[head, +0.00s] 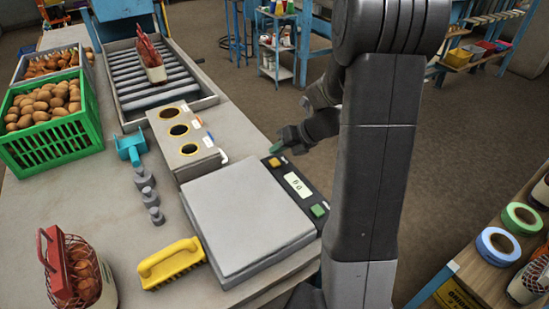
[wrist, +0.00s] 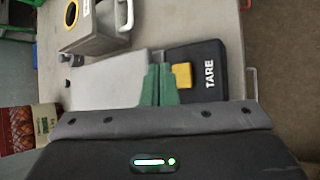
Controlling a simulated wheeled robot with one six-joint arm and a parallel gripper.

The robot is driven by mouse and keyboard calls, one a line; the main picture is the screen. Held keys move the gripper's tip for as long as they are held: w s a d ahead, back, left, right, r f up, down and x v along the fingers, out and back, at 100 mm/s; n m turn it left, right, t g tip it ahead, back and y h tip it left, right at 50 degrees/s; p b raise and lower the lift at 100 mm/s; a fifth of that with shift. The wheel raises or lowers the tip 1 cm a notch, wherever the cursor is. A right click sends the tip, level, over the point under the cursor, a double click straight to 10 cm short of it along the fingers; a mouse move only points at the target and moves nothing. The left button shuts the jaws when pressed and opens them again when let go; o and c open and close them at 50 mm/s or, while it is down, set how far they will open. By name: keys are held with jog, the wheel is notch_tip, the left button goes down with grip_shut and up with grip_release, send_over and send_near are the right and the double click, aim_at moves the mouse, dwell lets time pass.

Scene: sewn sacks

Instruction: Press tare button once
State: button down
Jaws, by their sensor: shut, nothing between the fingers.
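The scale has a flat grey weighing plate (head: 245,215) and a black control strip (head: 287,178) along its right side. A yellow button (head: 274,162) sits at the strip's far end. In the wrist view the yellow button (wrist: 182,75) lies beside the white word TARE (wrist: 209,74). A pale display (head: 298,185) and a green button (head: 318,210) are nearer on the strip. My gripper (head: 275,148) is shut and empty, close to the yellow button. In the wrist view its green fingertips (wrist: 160,70) appear just left of the button; I cannot tell whether they touch it.
A grey box with round holes (head: 185,140) stands behind the scale. A green crate of potatoes (head: 45,125) stands farther left. Open floor lies right of the bench.

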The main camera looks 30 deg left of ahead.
aim_at(278, 163)
jog(key=shift+r+p, duration=1.5)
jog(key=shift+r, duration=0.2)
jog(key=shift+f, duration=0.1)
notch_tip(278, 163, down, 2)
jog(key=b, duration=0.2)
jog(key=shift+b, duration=1.3)
jog(key=shift+f+b, duration=0.15)
jog(key=shift+b, duration=1.1)
notch_tip(278, 163, up, 6)
jog(key=p, duration=0.7)
